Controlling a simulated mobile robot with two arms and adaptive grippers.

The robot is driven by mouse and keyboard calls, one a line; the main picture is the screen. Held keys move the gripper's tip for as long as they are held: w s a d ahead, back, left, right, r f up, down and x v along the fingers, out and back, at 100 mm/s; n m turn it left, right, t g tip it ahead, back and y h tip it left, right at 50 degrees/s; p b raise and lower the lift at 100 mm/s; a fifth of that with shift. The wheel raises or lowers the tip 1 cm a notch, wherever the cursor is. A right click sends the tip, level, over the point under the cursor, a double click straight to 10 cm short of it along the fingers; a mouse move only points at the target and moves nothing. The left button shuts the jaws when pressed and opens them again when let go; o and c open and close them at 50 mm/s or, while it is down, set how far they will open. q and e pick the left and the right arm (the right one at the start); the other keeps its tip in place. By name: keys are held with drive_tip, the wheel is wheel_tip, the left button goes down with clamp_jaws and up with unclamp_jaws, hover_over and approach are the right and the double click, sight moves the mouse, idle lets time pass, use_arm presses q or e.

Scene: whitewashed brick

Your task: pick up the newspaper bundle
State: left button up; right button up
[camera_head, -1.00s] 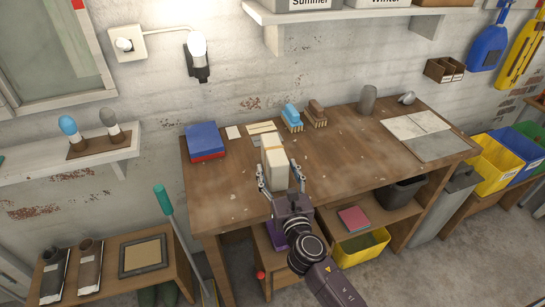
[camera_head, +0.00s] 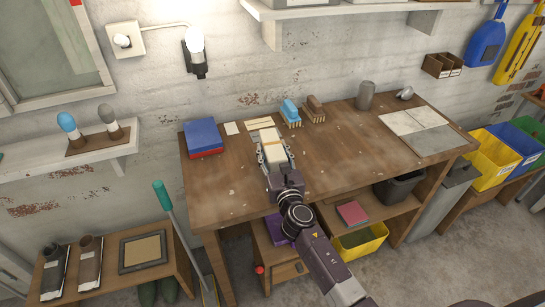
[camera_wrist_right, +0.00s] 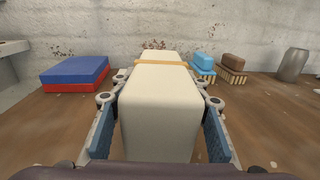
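The newspaper bundle (camera_head: 272,153) is a cream block with a tan band across it, on the workbench (camera_head: 335,165). My right gripper (camera_head: 276,155) is at the bundle, one finger along each side. In the right wrist view the bundle (camera_wrist_right: 158,112) fills the space between the blue-padded fingers (camera_wrist_right: 160,100), with narrow gaps seeming to show beside the pads. The gripper hides the lower near part of the bundle in the head view. My left gripper is not in view.
Red and blue books (camera_head: 203,138) lie left of the bundle. A blue brush (camera_head: 290,112) and a brown brush (camera_head: 314,109) are behind right. A grey cup (camera_head: 366,96) stands farther right. The bench's middle right is clear.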

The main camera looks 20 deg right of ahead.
drive_tip(key=c, duration=0.7)
drive_tip(key=shift+c, duration=1)
drive_tip(key=shift+r, duration=0.15)
